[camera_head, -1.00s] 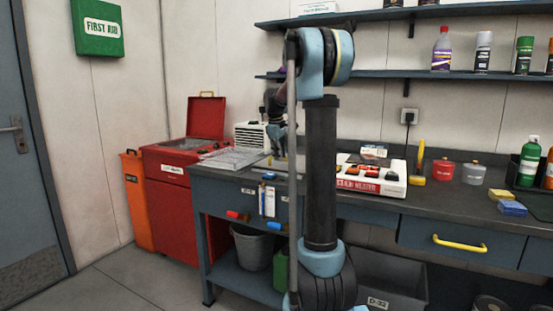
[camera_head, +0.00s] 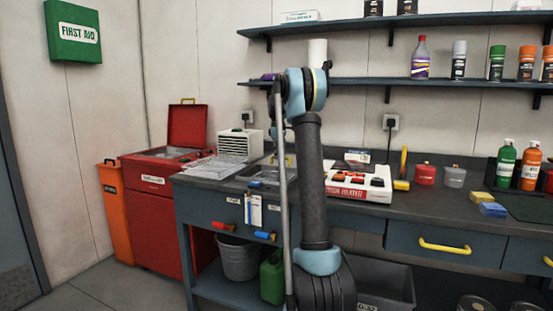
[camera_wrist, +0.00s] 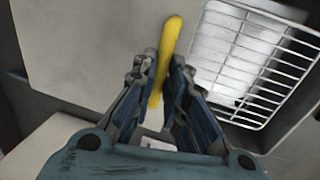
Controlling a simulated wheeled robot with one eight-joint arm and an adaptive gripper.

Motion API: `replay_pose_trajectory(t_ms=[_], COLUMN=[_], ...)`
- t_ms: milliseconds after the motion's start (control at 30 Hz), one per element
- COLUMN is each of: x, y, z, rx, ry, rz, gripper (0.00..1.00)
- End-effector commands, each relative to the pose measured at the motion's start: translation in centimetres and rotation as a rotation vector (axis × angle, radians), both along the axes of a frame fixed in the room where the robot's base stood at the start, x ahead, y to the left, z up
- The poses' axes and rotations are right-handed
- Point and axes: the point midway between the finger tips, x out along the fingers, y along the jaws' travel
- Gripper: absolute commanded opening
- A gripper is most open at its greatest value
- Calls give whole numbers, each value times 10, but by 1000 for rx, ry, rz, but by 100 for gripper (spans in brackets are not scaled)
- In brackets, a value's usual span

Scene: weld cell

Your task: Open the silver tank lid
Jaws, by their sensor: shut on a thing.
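The silver tank (camera_head: 258,174) stands on the bench, left of my arm, and is partly hidden by it. In the wrist view its lid is a flat grey panel (camera_wrist: 90,40) with a yellow bar handle (camera_wrist: 170,38). My gripper (camera_wrist: 161,68) is shut on this handle, which runs between the two fingers. In the head view my gripper is hidden behind my arm. I cannot tell whether the lid is raised at all.
A wire rack (camera_wrist: 255,62) lies close to the right of the gripper. A red parts washer (camera_head: 155,200) with its lid up stands left of the bench. A white vented box (camera_head: 240,145) is behind the tank.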

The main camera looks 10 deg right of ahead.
Motion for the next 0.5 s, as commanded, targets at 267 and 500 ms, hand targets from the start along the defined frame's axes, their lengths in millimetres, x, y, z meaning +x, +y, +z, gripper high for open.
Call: replay_pose_trajectory(t_ms=[267, 500], x=[3, 3], y=[-2, -1], z=[0, 0], rx=[-1, 0], ry=[1, 0], rz=[1, 1], gripper=[0, 29])
